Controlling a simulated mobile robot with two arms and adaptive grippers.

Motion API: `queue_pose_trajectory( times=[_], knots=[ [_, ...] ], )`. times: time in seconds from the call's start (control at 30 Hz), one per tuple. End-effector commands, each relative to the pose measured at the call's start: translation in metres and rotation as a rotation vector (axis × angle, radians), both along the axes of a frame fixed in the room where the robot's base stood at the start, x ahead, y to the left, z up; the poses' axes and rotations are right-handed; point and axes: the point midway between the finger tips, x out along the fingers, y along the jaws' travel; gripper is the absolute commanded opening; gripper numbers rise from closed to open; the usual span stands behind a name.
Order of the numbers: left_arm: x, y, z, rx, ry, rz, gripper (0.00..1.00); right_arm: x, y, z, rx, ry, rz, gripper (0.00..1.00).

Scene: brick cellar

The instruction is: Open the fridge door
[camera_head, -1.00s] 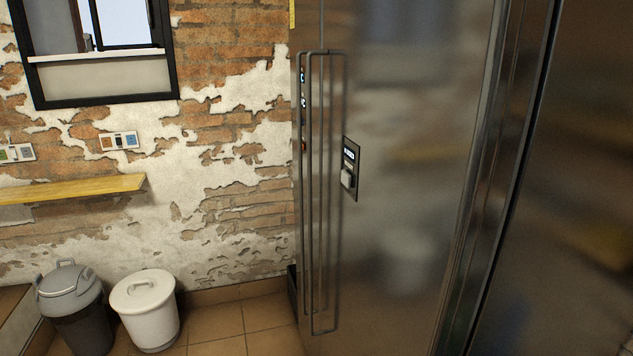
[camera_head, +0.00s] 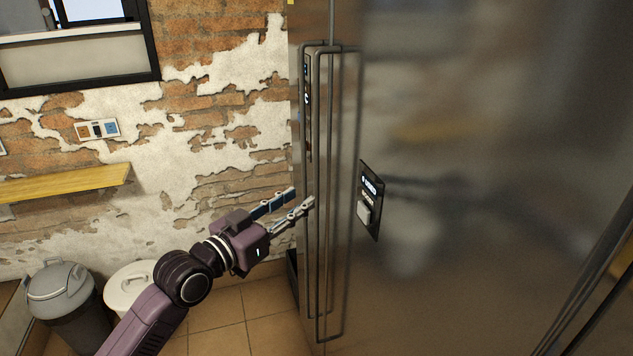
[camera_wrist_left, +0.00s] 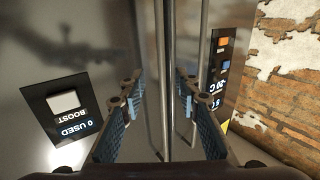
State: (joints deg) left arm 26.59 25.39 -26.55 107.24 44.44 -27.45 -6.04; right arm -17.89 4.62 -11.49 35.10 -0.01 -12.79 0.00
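The steel fridge door (camera_head: 480,130) fills the right of the head view and looks shut. Long thin vertical handle bars (camera_head: 317,130) run down its left part, beside a dark panel (camera_head: 370,200). My left gripper (camera_head: 303,197) is open, its fingertips just left of the bars at about panel height. In the left wrist view my left gripper (camera_wrist_left: 160,88) is open and empty, with one bar (camera_wrist_left: 167,40) in line between the fingers. Another bar (camera_wrist_left: 203,40) passes behind the finger at right. Contact cannot be told. My right gripper is not in view.
A brick wall (camera_head: 225,90) with a window stands left of the fridge. A yellow shelf (camera_head: 70,185) is on it. A grey bin (camera_head: 62,300) and a white bin (camera_head: 128,285) stand on the tiled floor, partly behind my left arm. Floor between bins and fridge is clear.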

Motion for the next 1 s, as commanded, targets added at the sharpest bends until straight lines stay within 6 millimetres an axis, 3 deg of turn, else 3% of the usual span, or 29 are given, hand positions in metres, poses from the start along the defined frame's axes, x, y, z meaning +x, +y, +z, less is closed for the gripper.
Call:
queue_pose_trajectory(
  times=[0.3, 0.5, 0.93, 1.0],
  knots=[
    [0.035, -0.027, 0.003, -0.003, 0.000, 0.000, 0.30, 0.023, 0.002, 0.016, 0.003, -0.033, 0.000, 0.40],
    [0.052, -0.040, 0.002, -0.002, 0.000, 0.001, 0.30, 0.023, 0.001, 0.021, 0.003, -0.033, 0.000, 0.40],
    [0.059, -0.046, 0.000, 0.000, 0.000, 0.002, 0.30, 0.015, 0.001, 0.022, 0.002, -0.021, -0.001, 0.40],
    [0.059, -0.046, 0.000, 0.000, 0.000, 0.002, 0.23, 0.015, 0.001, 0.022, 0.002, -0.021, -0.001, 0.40]
  ],
)
